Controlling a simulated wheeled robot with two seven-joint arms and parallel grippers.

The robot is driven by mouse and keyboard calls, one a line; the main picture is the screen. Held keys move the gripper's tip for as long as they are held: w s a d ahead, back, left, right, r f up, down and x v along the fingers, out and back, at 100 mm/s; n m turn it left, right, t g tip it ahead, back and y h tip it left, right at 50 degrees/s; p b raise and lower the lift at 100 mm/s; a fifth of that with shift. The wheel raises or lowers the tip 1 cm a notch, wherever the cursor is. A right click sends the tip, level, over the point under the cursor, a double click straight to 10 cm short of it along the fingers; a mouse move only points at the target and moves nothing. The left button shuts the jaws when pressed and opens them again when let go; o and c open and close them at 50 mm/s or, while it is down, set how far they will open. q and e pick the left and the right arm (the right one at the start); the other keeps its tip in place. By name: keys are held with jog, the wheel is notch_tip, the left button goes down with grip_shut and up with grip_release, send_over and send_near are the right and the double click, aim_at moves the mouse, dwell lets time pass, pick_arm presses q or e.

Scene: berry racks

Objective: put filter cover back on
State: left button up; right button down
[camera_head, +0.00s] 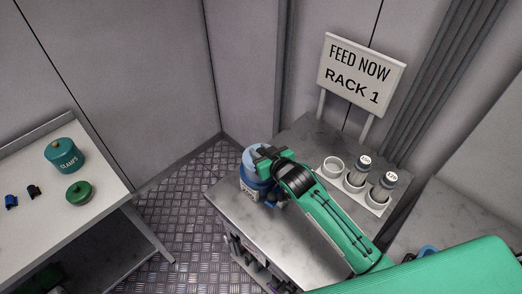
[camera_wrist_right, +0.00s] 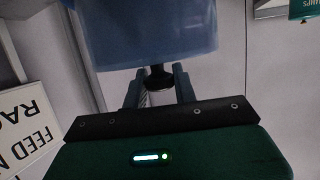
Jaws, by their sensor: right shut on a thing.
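A blue round thing (camera_head: 252,156), which looks like the filter cover, is at the left end of the grey metal table, over a darker blue body with a pale label (camera_head: 249,190). My right gripper (camera_head: 268,156) reaches over it from the right. In the right wrist view a blue translucent cup-like cover (camera_wrist_right: 150,35) fills the top, with a dark knob (camera_wrist_right: 158,78) between the fingers. My right gripper (camera_wrist_right: 160,92) is shut on this knob. Whether the cover touches the body below is hidden by the gripper. My left gripper is out of view.
A white tray (camera_head: 378,210) with an empty ring and two capped bottles stands on the metal table (camera_head: 300,250), right of my arm. A sign (camera_head: 361,73) reads FEED NOW RACK 1. The left table (camera_head: 110,185) carries a teal clamps jar (camera_head: 63,155), a green lid (camera_head: 79,193) and small clips.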

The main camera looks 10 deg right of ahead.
jog(key=c, duration=1)
grip_release()
jog(key=shift+c, duration=0.2)
jog(key=shift+s, duration=0.1)
jog(key=b+v, duration=0.3)
jog(key=v, duration=1)
jog(key=shift+s, duration=0.35)
